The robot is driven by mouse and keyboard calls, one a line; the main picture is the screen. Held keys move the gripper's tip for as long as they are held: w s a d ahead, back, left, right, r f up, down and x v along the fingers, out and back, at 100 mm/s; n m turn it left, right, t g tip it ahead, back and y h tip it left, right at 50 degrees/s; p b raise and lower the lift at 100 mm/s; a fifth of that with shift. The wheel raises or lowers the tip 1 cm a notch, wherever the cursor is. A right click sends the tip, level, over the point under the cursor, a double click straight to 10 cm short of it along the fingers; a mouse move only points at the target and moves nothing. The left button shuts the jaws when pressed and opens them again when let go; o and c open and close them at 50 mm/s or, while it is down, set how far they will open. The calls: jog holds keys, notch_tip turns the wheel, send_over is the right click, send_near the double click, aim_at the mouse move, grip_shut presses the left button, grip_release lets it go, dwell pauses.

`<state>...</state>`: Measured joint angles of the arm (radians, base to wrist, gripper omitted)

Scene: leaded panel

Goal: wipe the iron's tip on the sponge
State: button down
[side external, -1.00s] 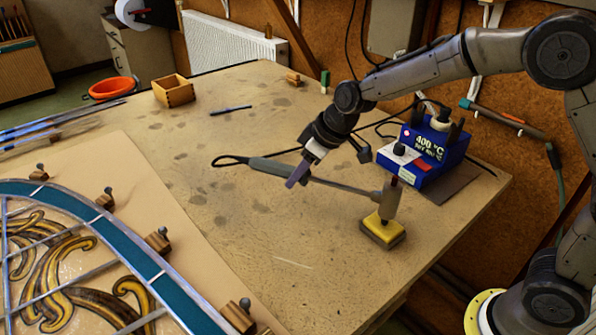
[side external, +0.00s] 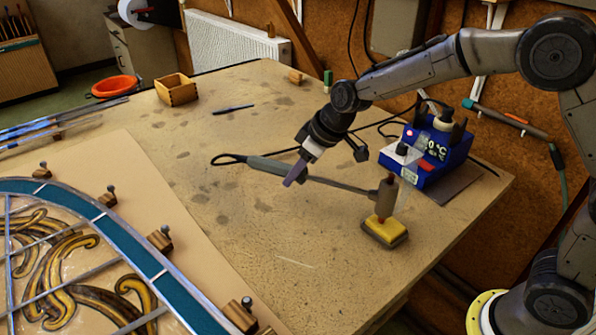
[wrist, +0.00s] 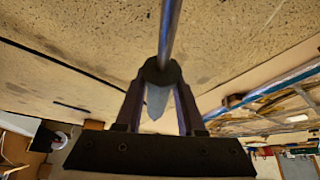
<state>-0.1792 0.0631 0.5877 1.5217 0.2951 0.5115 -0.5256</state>
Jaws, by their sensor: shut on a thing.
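The yellow sponge (side external: 385,229) sits in a dark tray near the table's right edge. The tip meets the sponge's top in the side view; how hard it presses cannot be told.
A blue soldering station (side external: 424,160) stands behind the sponge, with a faint pale haze before it. A leaded glass panel (side external: 75,260), edged by wooden blocks, lies at left. A wooden box (side external: 176,90) and dark pen-like tool (side external: 233,109) lie farther back.

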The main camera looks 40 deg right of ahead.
jog(key=shift+s+d, duration=0.25)
jog(key=shift+s, duration=0.3)
jog(key=shift+w+a, duration=0.3)
jog(key=shift+w, duration=0.3)
dwell(0.3)
jog(key=shift+r, duration=3.05)
jog(key=shift+s, duration=0.1)
